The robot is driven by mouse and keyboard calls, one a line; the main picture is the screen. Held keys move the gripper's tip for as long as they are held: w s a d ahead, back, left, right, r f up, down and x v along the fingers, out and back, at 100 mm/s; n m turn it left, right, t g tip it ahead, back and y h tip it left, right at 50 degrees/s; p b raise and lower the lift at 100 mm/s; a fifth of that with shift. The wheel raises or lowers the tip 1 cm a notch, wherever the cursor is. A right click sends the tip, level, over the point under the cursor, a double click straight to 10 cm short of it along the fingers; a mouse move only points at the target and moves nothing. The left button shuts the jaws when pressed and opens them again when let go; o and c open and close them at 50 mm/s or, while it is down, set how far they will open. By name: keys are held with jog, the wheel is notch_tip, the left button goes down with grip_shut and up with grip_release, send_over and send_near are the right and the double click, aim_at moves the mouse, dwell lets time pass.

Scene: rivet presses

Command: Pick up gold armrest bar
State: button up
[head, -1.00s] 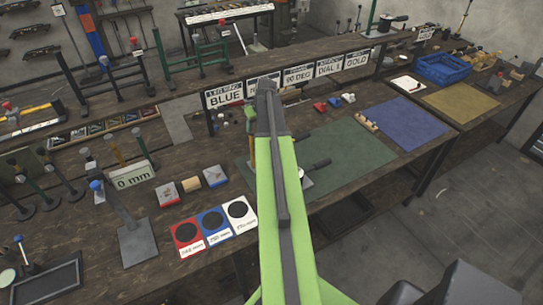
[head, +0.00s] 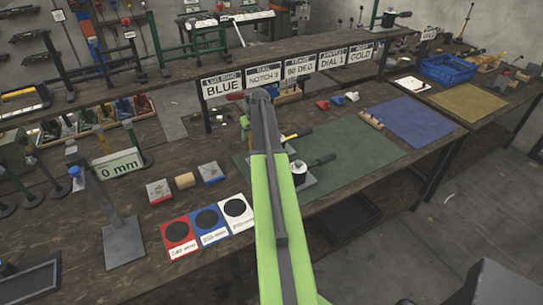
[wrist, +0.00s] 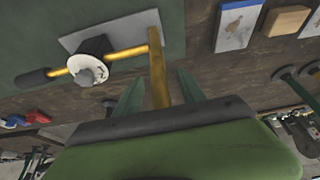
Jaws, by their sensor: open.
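A gold armrest bar (wrist: 157,72) shows in the wrist view, joined crosswise to a gold rod. The rod passes through a white dial (wrist: 86,69) with a black knob and ends in a black grip (wrist: 34,80). A grey plate lies under them. My gripper (wrist: 158,88) is open, with one green finger on each side of the bar. I cannot tell whether either finger touches it. In the head view, the dial (head: 299,172) and its black grip show right of my arm, while my arm hides most of my gripper and the bar.
A green mat (head: 365,145) lies under this fixture, with a blue mat (head: 415,120) to its right. Signs (head: 298,73) stand along a raised shelf behind. Red, blue and white cards (head: 209,222) and small blocks (head: 184,181) lie to the left.

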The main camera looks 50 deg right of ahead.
jog(key=shift+f, duration=0.15)
jog(key=shift+c, duration=0.5)
grip_shut()
dwell(0.8)
